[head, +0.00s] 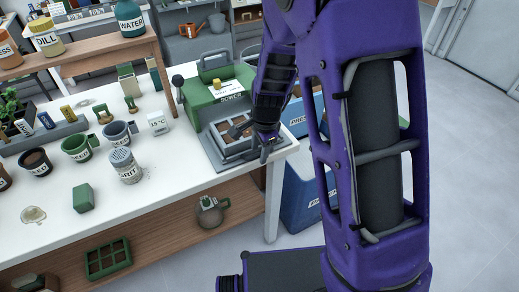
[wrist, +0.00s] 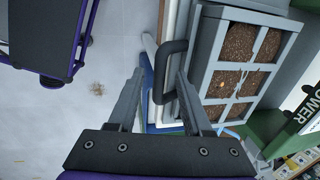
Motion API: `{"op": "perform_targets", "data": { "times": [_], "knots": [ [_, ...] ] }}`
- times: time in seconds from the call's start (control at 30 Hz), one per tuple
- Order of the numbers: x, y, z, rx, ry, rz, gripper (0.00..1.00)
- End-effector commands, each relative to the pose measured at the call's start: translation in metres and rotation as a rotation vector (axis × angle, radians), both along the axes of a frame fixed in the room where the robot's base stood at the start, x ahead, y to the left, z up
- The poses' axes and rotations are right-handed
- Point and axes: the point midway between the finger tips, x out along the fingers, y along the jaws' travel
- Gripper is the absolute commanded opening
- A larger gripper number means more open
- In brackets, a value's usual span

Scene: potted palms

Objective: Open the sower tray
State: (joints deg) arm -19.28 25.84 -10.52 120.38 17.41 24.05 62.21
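The sower (head: 215,103) is a green machine with a label, standing at the right end of the white bench. Its grey tray (head: 222,150), with cells of brown soil, lies at the front of it. In the wrist view the tray (wrist: 211,82) fills the upper right, and a black bar handle (wrist: 157,82) sticks out from its near side. In the head view my gripper (head: 267,146) is at the tray's right side, partly hidden by my wrist.
Blue bins (head: 303,200) stand on the floor beyond the bench's right edge. A white bench (head: 165,192) holds pots, a grit shaker (head: 125,167) and a green block (head: 83,198) left of the sower. The floor at right is clear.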

Motion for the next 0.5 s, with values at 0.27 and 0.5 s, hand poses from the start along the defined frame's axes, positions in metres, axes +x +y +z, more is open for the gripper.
{"op": "perform_targets", "data": {
  "times": [0.27,0.5],
  "knots": [
    [0.000,0.000,0.004,0.000,0.000,0.000,0.49],
    [-0.007,-0.002,0.044,0.001,-0.004,0.001,0.49]
  ]
}}
